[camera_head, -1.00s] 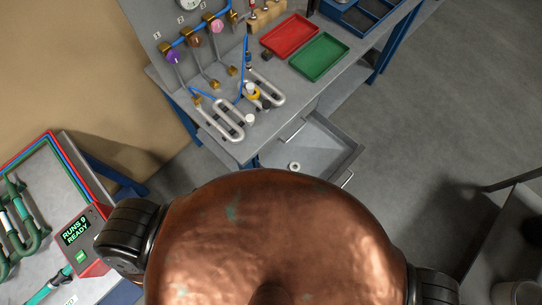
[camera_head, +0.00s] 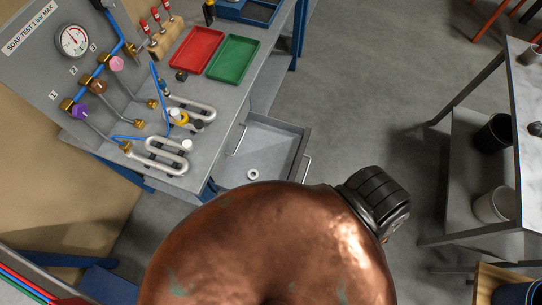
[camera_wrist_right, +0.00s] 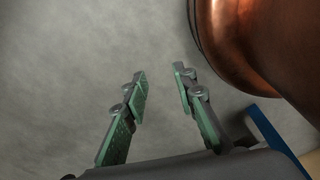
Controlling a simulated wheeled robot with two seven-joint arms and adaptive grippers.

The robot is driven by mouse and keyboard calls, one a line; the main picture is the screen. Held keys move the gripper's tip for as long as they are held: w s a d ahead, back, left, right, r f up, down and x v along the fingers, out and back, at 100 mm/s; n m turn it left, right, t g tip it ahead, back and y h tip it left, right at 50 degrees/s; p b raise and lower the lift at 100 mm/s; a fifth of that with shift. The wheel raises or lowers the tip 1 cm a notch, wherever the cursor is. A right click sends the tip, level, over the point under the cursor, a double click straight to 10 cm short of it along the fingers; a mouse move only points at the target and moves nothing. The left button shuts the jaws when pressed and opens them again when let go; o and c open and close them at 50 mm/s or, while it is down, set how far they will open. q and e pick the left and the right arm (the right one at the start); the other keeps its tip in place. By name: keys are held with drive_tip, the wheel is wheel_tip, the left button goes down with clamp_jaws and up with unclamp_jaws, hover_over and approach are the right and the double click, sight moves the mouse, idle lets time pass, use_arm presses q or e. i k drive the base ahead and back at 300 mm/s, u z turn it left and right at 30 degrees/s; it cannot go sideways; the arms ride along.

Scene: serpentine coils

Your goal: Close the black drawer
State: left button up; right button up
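The drawer (camera_head: 288,150) is pulled out from under the workbench. It looks grey with a dark rim rather than black, and a bar handle (camera_head: 307,168) is on its front. A small white ring (camera_head: 253,174) lies inside. My copper body hides the drawer's near lower part in the head view. My right gripper (camera_wrist_right: 162,82) is open and empty over bare grey floor in the right wrist view, with its green-padded fingers apart. The drawer cannot be made out in that view. Neither gripper shows in the head view.
The workbench carries a red tray (camera_head: 197,48), a green tray (camera_head: 233,60), serpentine coils (camera_head: 165,155) and a gauge panel (camera_head: 50,60). Another bar handle (camera_head: 237,140) shows at the bench front. Floor between is clear.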

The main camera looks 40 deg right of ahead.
sight(269, 146)
drive_tip(key=u, duration=0.35)
drive_tip(key=k, duration=1.2)
drive_tip(key=z, duration=1.2)
drive_tip(key=i, duration=0.5)
